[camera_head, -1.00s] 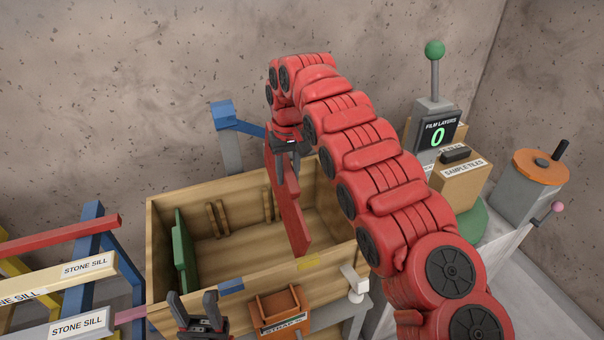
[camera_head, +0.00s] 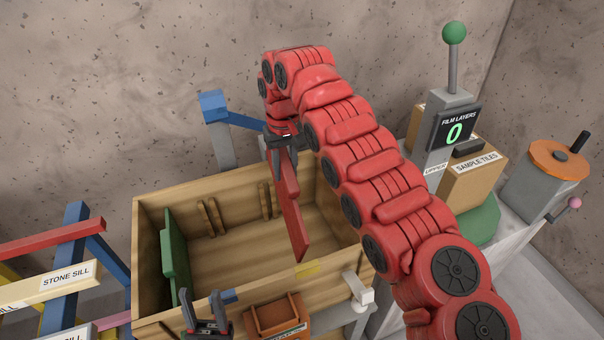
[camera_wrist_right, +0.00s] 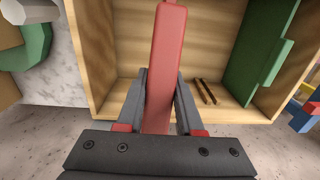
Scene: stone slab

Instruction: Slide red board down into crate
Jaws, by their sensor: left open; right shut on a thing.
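The red board (camera_head: 293,211) hangs upright over the right part of the wooden crate (camera_head: 190,320), its lower end inside the crate's outline. My right gripper (camera_head: 280,165) is shut on the board's upper part. In the right wrist view, the right gripper (camera_wrist_right: 158,100) has its fingers on both sides of the red board (camera_wrist_right: 167,50). I cannot tell whether the board touches the crate floor. A green board (camera_head: 174,250) stands at the crate's left side. My left gripper (camera_head: 206,305) is open and empty near the crate's front wall.
Wooden slats (camera_head: 212,218) line the crate's back wall. Coloured sill racks (camera_head: 60,276) stand at left. A lever machine (camera_head: 449,122) is at right.

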